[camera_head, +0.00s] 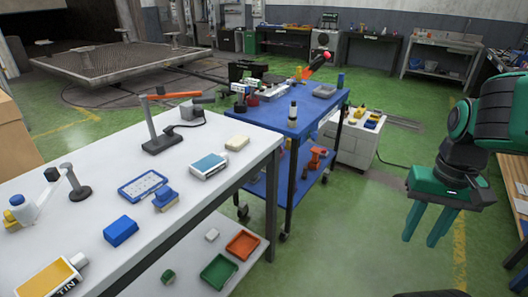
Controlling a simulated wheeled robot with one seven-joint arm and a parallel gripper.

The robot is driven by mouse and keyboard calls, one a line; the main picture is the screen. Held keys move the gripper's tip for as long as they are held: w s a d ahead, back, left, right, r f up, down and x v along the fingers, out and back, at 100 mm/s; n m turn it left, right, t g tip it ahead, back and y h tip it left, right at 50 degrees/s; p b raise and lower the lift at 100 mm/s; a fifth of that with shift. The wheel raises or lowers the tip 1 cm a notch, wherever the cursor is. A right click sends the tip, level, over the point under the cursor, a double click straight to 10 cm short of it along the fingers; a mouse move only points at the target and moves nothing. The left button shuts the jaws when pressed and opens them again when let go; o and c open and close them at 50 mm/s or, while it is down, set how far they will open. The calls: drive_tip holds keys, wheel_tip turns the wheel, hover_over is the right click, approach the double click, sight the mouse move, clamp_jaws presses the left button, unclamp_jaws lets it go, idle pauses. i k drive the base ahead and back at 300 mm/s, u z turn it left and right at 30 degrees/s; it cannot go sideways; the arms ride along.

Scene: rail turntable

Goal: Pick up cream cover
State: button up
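A small cream block-like piece (237,143), which looks like the cream cover, lies on the white table (185,215) near its far right edge. It is just beyond a blue-and-white box. My gripper (427,226) hangs at the right of the view over the green floor, well to the right of the table. Its two teal fingers point down and stand apart with nothing between them. The gripper touches nothing.
Around the cream piece are a blue-and-white box (209,165), a black-based stand with an orange arm (161,141) and a grey device (191,112). A blue cart (300,124) stands beyond the table's right edge. Green floor is clear between cart and gripper.

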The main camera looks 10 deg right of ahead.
sight(236, 143)
drive_tip(key=z, duration=0.45)
drive_tip(key=k, duration=0.9)
drive_tip(key=z, duration=0.6)
drive_tip(key=i, duration=0.95)
drive_tip(key=u, duration=0.35)
drive_tip(key=i, duration=0.95)
drive_tip(key=u, duration=0.85)
drive_tip(key=i, duration=0.3)
drive_tip(key=u, duration=0.15)
